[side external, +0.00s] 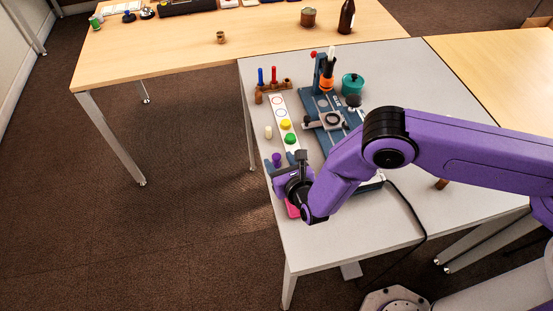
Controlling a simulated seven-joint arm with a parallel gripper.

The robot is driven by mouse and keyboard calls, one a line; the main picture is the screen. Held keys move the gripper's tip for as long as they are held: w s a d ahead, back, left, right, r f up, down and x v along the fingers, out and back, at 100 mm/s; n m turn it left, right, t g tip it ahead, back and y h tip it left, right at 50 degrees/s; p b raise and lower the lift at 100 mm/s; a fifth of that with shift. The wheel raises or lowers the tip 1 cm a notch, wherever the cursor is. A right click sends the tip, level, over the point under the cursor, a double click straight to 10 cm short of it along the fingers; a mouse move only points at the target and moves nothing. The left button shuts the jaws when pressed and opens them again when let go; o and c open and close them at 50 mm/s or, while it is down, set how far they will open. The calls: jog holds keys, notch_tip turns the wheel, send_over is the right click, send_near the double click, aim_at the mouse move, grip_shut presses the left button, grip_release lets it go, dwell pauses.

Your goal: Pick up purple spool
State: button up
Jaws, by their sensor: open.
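A small purple spool (277,160) stands near the left edge of the grey table, in front of the white sorting card. My gripper (280,162) is low over the table at that edge, with its fingers apart. In this view the spool shows between the two bluish fingertips. I cannot tell whether the fingers are level with it or touch it. The gripper body hides the table just in front of the spool.
A white card (275,101) carries coloured rings, a yellow piece (286,124) and a green piece (290,139). A cream spool (268,131) stands left of it. A wooden rack (272,86) is behind. A blue machine (322,115) stands right. A pink item (292,209) is partly hidden below my gripper.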

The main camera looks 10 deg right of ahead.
aim_at(277, 157)
jog(key=shift+x, duration=1.95)
jog(key=shift+d, duration=0.1)
grip_shut()
